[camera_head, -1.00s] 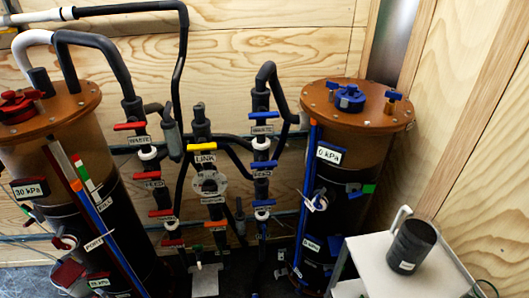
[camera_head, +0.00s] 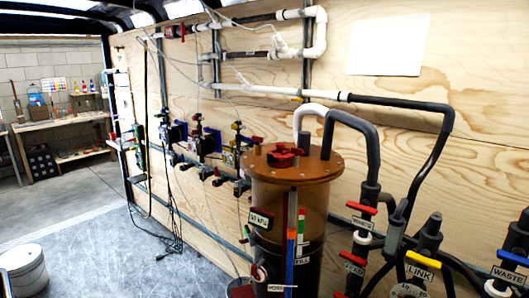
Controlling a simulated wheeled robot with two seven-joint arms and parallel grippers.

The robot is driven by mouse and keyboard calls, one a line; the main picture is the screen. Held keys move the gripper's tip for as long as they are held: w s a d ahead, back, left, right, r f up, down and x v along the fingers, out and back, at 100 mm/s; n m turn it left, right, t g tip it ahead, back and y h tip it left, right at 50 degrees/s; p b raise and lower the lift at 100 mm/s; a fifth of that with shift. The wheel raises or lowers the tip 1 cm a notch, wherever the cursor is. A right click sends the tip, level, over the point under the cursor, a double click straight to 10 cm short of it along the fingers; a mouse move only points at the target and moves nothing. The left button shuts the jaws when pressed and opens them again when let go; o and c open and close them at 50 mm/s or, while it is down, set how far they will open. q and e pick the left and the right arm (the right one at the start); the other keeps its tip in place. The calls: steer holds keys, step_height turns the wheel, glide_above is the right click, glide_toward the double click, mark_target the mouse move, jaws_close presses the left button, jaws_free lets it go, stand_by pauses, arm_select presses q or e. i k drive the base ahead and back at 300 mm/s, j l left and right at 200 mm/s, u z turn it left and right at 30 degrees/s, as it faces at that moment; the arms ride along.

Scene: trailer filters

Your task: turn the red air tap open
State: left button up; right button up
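Several red handles show, and I cannot tell which is the air tap. A big red knob (camera_head: 283,156) sits on the brown lid (camera_head: 318,168) of the filter tank. Red lever handles (camera_head: 361,208) sit on the black pipe right of the tank, with another red lever (camera_head: 352,257) below. Farther left along the wall is a row of small valves (camera_head: 210,145) with red, yellow and blue parts, too small to read. Neither of my grippers is in view.
A yellow handle (camera_head: 423,259) marks the LINK pipe, and a blue one (camera_head: 512,257) marks WASTE. A black cable (camera_head: 172,235) hangs to the floor. A white bucket (camera_head: 24,270) stands lower left. The grey floor (camera_head: 95,235) between is mostly clear. A workbench (camera_head: 60,118) stands far left.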

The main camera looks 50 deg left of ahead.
mark_target(257, 140)
steer(key=u, duration=1.75)
steer(key=i+l+z, duration=0.15)
